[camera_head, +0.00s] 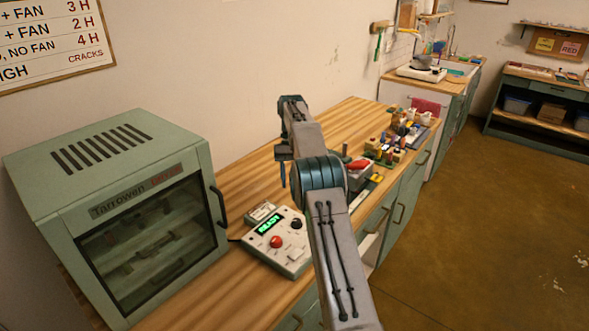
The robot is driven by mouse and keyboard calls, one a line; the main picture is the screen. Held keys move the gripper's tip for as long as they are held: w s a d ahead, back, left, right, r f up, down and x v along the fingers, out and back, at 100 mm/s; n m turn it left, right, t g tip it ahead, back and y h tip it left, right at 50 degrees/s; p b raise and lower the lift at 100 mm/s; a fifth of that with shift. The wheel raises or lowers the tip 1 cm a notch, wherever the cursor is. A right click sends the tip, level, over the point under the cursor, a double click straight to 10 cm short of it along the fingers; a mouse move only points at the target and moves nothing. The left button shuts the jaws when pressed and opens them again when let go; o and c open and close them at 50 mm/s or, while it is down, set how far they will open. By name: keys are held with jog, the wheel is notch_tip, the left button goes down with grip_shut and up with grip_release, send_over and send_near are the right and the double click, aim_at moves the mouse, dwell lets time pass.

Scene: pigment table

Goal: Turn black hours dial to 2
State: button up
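A white control box (262,252) stands on the wooden counter to the right of the green oven. Its lit green display (269,224) reads READY. A black dial (296,224) is at the upper right of its face, and a red round knob or button (275,241) is left of and below it. The black dial's pointer and numbers are too small to read. My gripper (283,176) is mostly hidden by my arm, and seems to hang above the counter beyond the box, apart from the dial. Its fingers cannot be made out.
The green oven (120,160) with a dark glass door and black handle (218,206) stands at left. Paint jars and small items (385,150) crowd the counter beyond my arm. A wall sign (50,40) lists hours. Bare counter (245,180) lies behind the box.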

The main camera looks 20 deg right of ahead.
jog(key=shift+p+v, duration=0.55)
jog(key=shift+v, duration=0.7)
jog(key=s+a+r+n+t, duration=0.1)
jog(key=s+a+r+t, duration=0.15)
jog(key=s+r, duration=0.45)
jog(key=s+a+r+t, duration=0.2)
jog(key=s+a+r, duration=0.1)
jog(key=s+r, duration=0.45)
jog(key=s+a+f+t, duration=0.1)
jog(key=s+a+f, duration=0.1)
jog(key=s, duration=1)
jog(key=s+a+f+n+t, duration=0.1)
jog(key=s+f, duration=0.4)
jog(key=s, duration=0.8)
jog(key=shift+a+t+h, duration=0.4)
jog(key=shift+a+t, duration=0.15)
jog(key=shift+t, duration=0.2)
jog(key=shift+f, duration=0.1)
